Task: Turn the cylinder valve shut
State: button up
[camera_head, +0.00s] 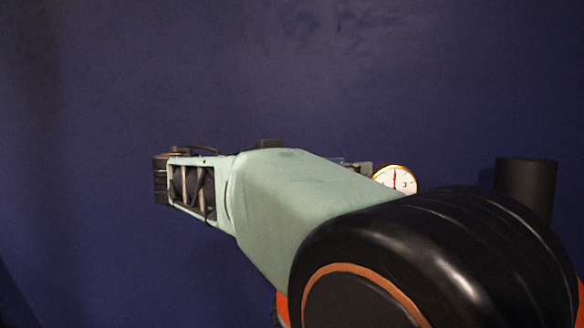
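No cylinder valve can be made out; my own pale green arm with its large black joint covers much of the lower middle of the head view. A round white gauge (394,181) with a gold rim and a red needle pointing up shows just behind my arm. Small grey and bluish parts (357,166) show left of the gauge, mostly hidden by my arm. My gripper cannot be seen; the arm reaches away to the left, ending in view at a black joint.
A dark upright cylinder-shaped object (526,185) stands at the right, partly behind my arm's joint. A plain dark blue wall (290,70) fills the background. The space above my arm is clear. Orange-red edges show beside the black joint; whose they are, I cannot tell.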

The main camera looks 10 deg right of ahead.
jog(key=c, duration=0.9)
jog(key=shift+m+g, duration=0.7)
jog(key=shift+g, duration=0.4)
jog(key=o, duration=1.2)
jog(key=a, duration=1.2)
jog(key=shift+s, duration=0.35)
